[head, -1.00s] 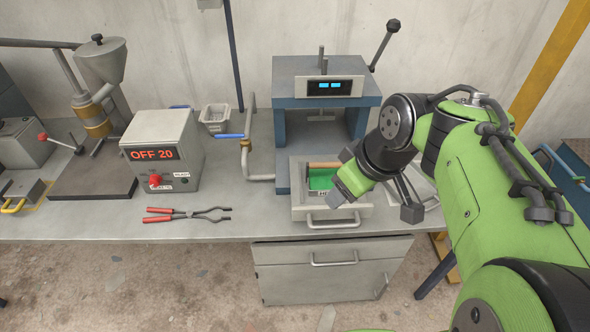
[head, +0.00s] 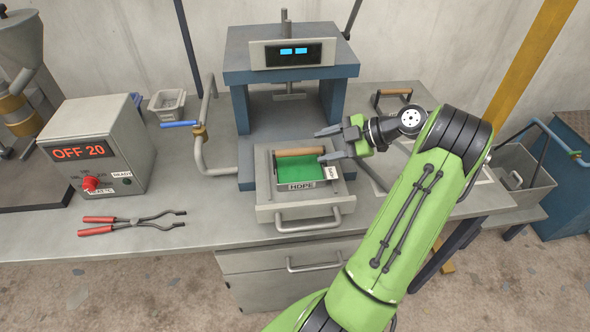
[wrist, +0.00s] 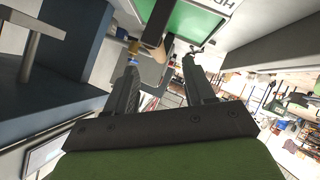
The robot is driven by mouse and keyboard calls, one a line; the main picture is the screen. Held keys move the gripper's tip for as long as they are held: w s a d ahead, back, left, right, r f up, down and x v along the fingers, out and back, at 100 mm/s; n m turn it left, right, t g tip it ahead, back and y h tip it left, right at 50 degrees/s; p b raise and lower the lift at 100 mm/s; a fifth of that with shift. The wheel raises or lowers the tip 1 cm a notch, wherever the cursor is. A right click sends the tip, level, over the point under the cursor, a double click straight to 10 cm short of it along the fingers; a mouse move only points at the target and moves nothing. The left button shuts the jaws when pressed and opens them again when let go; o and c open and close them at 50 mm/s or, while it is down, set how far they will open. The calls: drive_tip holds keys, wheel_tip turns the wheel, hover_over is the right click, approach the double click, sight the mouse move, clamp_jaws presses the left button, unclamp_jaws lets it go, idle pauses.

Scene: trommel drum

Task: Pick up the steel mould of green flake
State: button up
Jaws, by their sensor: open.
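The steel mould (head: 309,184) with green flake (head: 302,167) sits in the pulled-out drawer tray (head: 270,208) below the blue press. A wooden handle (head: 300,152) lies along its far side, and its front is marked HOPE. My gripper (head: 324,145) is open and empty, just right of and above the mould, its fingers pointing left toward the handle. I cannot tell whether a finger touches it. In the wrist view, the green flake (wrist: 190,20) and the wooden handle (wrist: 157,52) show beyond the spread fingers (wrist: 158,78).
The blue press (head: 240,105) stands behind the mould. A control box (head: 100,140) reading OFF 20 and red-handled tongs (head: 130,221) are at left. A blue-handled valve pipe (head: 200,145) is beside the press. Another wooden-handled item (head: 393,93) lies at back right.

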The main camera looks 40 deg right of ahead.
sight(304, 150)
drive_tip(key=b+x, duration=0.1)
drive_tip(key=x, duration=0.7)
drive_tip(key=shift+w, duration=0.15)
drive_tip(key=shift+r, duration=0.1)
drive_tip(key=shift+c, duration=0.5)
clamp_jaws()
